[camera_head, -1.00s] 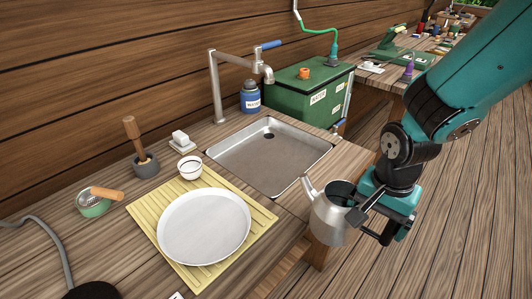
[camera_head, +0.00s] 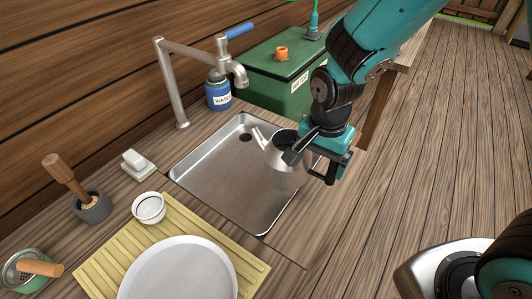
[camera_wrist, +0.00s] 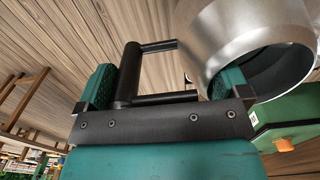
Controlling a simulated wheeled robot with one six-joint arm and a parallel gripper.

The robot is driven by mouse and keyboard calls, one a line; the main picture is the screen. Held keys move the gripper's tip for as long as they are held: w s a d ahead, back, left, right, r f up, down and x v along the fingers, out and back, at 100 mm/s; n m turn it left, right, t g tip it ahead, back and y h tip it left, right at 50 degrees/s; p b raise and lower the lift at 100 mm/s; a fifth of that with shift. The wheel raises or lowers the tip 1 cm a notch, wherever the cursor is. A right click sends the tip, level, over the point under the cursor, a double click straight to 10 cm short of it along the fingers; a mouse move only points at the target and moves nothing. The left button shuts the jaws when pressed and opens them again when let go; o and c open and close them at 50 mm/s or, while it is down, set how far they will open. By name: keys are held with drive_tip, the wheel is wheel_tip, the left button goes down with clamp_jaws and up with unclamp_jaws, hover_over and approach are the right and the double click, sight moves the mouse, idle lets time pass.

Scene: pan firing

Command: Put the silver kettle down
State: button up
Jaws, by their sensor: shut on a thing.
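The silver kettle (camera_head: 287,168) is held by my gripper (camera_head: 318,163) over the right side of the metal sink (camera_head: 215,190) in the head view. Its spout points up and to the left, and its opening faces up. In the wrist view the kettle (camera_wrist: 245,35) fills the upper right, and its dark handle (camera_wrist: 155,98) lies between the jaws of my gripper (camera_wrist: 155,90). My gripper is shut on that handle. The kettle's underside is hidden in the head view, so I cannot tell whether it touches the sink.
A faucet (camera_head: 172,80) and a blue water bottle (camera_head: 218,94) stand behind the sink. A green tank (camera_head: 290,75) is at the back. A white plate (camera_head: 178,275) on a yellow mat (camera_head: 95,272), a small bowl (camera_head: 148,207) and a mortar (camera_head: 93,207) are at the left.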

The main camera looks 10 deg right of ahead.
drive_tip(key=w+a+p, duration=0.1)
drive_tip(key=w+a, duration=0.3)
drive_tip(key=w+a+p, duration=0.2)
drive_tip(key=w+a, duration=0.2)
drive_tip(key=shift+w+a+r, duration=0.15)
drive_tip(key=shift+w+a, duration=0.05)
drive_tip(key=shift+a, duration=0.15)
wheel_tip(320, 180, down, 2)
drive_tip(key=shift+f+p, duration=0.1)
drive_tip(key=shift+p, duration=0.25)
drive_tip(key=shift+f+p, duration=0.55)
drive_tip(key=shift+f, duration=2)
